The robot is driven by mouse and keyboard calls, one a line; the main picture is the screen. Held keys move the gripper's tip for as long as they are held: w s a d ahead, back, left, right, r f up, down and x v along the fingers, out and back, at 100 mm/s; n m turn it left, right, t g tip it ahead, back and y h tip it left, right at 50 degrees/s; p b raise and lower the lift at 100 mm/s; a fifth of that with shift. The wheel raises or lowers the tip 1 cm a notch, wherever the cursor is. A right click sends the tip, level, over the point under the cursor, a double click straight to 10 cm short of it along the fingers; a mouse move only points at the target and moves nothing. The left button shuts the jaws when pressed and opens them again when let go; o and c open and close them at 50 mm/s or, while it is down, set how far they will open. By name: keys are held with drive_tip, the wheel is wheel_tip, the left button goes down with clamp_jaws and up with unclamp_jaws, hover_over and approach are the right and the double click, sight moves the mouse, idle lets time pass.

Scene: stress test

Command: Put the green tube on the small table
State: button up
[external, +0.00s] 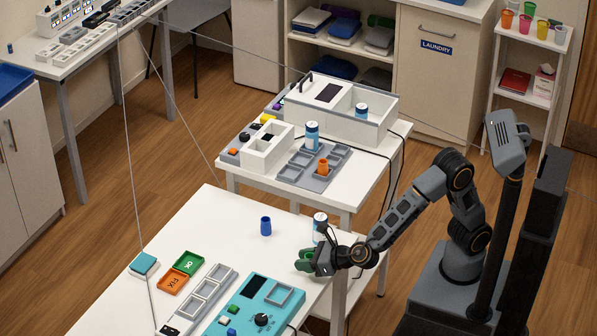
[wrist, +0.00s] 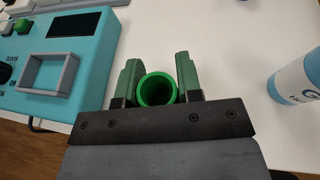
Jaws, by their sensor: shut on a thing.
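My gripper (external: 308,262) is at the right edge of the front white table, with its green fingers closed. In the wrist view it (wrist: 157,85) is shut on the green tube (wrist: 157,78), whose round open end faces the camera. The tube is hard to tell from the green fingers in the external view. The smaller white table (external: 343,193) stands behind the front one, with bare top along its front right side. I cannot tell whether the tube touches the front table.
A white-and-blue bottle (external: 320,222) stands close behind my gripper, and a blue cup (external: 266,226) is to its left. A teal device (external: 262,295) lies in front. The smaller table holds a grey rack (external: 305,178) with an orange tube, another bottle (external: 312,135) and white boxes.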

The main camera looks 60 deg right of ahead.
drive_tip(key=shift+f, duration=1.05)
drive_tip(key=shift+f+b, duration=0.15)
drive_tip(key=shift+b, duration=0.2)
drive_tip(key=shift+f, duration=0.15)
drive_tip(key=o, duration=0.9)
drive_tip(key=p+v, duration=0.2)
drive_tip(key=v, duration=1)
drive_tip(key=shift+s+d+r, duration=0.25)
drive_tip(key=shift+o, duration=0.5)
drive_tip(key=shift+s+d+r, duration=0.15)
drive_tip(key=shift+s+r, duration=0.05)
drive_tip(key=shift+s, duration=0.4)
